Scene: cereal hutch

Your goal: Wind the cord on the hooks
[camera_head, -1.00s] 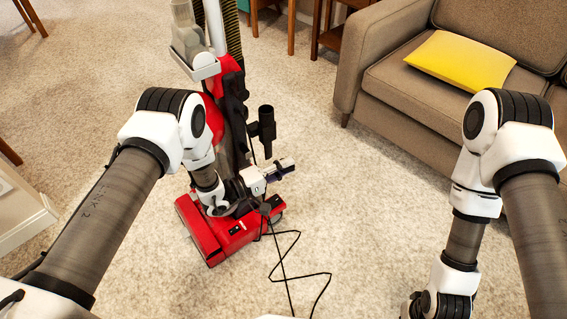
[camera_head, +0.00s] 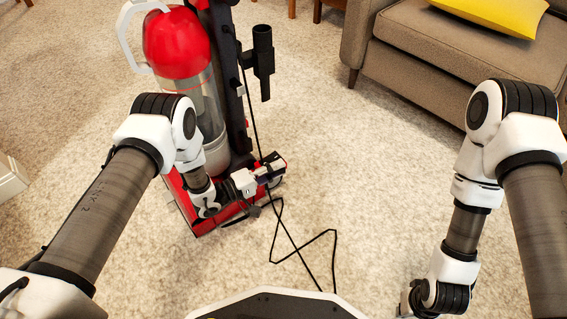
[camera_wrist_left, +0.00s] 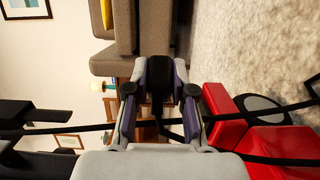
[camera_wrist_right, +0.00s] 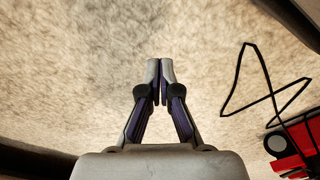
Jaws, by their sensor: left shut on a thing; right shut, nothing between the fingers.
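The black cord (camera_head: 301,248) lies in a loose zigzag on the carpet in the head view. Part of it rises along the side of the red upright vacuum cleaner (camera_head: 175,42). My left gripper (camera_head: 270,172) is low beside the vacuum, over its red base. In the left wrist view it (camera_wrist_left: 161,72) is shut on a black piece, seemingly part of the cord; dark cord runs off to both sides. I cannot clearly make out the hooks. My right gripper (camera_wrist_right: 160,70) is shut and empty over carpet; its fingers are out of the head view.
A black fitting (camera_head: 262,55) sticks out from the vacuum's right side. A brown sofa (camera_head: 425,65) with a yellow cushion (camera_head: 497,12) stands at the upper right. Carpet is clear between vacuum and sofa.

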